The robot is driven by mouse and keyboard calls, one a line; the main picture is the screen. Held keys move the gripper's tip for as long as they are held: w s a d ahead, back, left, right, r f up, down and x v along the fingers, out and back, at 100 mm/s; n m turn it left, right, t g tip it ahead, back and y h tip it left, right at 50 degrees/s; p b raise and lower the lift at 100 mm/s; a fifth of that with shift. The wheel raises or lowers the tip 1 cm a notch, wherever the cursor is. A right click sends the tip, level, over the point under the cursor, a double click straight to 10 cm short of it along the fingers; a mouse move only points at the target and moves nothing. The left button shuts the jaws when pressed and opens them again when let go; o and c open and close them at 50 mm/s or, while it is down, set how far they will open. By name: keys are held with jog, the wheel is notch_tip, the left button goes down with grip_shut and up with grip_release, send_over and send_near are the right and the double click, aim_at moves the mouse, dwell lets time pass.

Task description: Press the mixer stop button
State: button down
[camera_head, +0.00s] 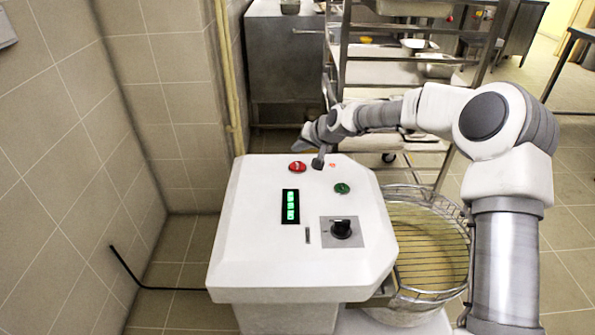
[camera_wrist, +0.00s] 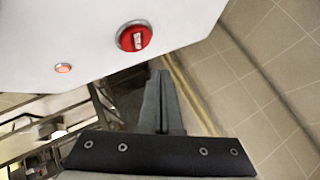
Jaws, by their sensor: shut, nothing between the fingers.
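The mixer's white control panel (camera_head: 262,235) faces up in the head view. Its red button (camera_head: 297,167), the likely stop button, sits near the far edge; in the wrist view this red button (camera_wrist: 133,37) shows whole, with a pale mark on its face. I cannot tell the tips' height over the panel.
A small red-orange light (camera_head: 332,165), a green button (camera_head: 342,188), a lit green display (camera_head: 290,206) and a black knob (camera_head: 341,228) are on the panel. The wire-guarded bowl (camera_head: 428,245) is at right. A rack (camera_head: 395,75) stands behind; a tiled wall (camera_head: 60,150) is left.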

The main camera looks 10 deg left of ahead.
aim_at(299, 168)
jog(key=shift+f+b, duration=0.7)
jog(key=shift+f, duration=1)
dwell(0.6)
jog(key=shift+f+b, duration=0.3)
jog(key=shift+f, duration=0.55)
dwell(0.8)
jog(key=shift+r, duration=0.85)
jog(key=shift+r+p, duration=0.1)
jog(key=shift+p, duration=0.2)
jog(key=shift+r+p, duration=1.45)
jog(key=shift+r, duration=1)
